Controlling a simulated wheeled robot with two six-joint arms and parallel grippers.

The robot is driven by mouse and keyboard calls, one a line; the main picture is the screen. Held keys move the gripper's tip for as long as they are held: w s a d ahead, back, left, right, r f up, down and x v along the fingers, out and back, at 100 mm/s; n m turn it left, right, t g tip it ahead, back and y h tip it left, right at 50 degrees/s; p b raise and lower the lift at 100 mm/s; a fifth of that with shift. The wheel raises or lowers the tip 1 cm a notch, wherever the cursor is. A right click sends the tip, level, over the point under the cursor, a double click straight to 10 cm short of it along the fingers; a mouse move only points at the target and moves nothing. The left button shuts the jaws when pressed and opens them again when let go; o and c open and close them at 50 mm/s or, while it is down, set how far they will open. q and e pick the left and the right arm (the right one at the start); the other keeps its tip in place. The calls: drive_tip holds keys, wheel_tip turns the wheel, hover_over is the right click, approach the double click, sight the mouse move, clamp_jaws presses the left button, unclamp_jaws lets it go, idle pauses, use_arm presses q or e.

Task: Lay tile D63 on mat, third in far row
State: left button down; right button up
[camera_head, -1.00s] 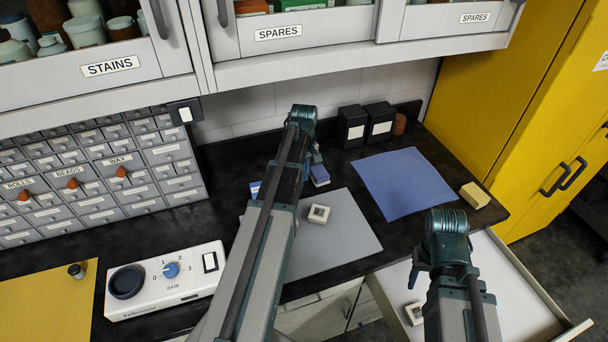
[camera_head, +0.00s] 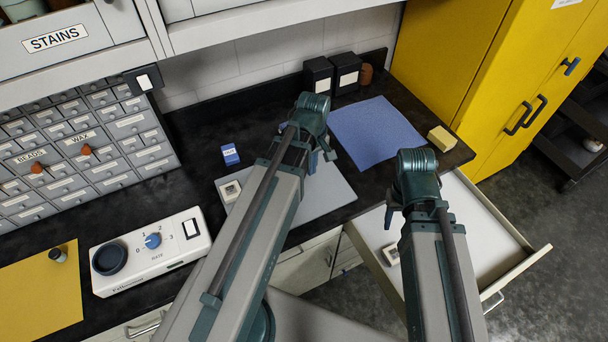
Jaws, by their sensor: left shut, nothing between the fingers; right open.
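The grey mat (camera_head: 335,196) lies on the black bench, partly hidden by my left arm. A small pale tile with a dark square face (camera_head: 230,190) rests on its left part. A similar tile (camera_head: 391,254) lies in the open drawer (camera_head: 475,220). Neither tile's code can be read. My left gripper (camera_head: 321,156) is shut and empty above the far part of the mat. My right gripper (camera_head: 391,216) is open and empty, above the drawer's left side. My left arm hides the middle of the mat and anything there.
A blue cloth (camera_head: 378,135), a yellow block (camera_head: 441,138) and two black boxes (camera_head: 333,74) occupy the bench's back right. A small blue box (camera_head: 230,154) stands behind the mat. A white dial unit (camera_head: 150,250) and a drawer cabinet (camera_head: 80,150) are left.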

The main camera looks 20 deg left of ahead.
sight(311, 192)
use_arm(q)
drive_tip(key=shift+f, duration=0.15)
wheel_tip(311, 192, down, 10)
drive_tip(key=b, duration=1)
drive_tip(key=w+a, duration=0.2)
drive_tip(key=a, duration=0.1)
drive_tip(key=shift+w+a, duration=0.15)
drive_tip(key=shift+a, duration=0.05)
drive_tip(key=shift+w+a, duration=0.65)
drive_tip(key=shift+a, duration=0.35)
drive_tip(key=shift+s, duration=0.1)
drive_tip(key=shift+s+d, duration=0.1)
drive_tip(key=shift+d, duration=0.05)
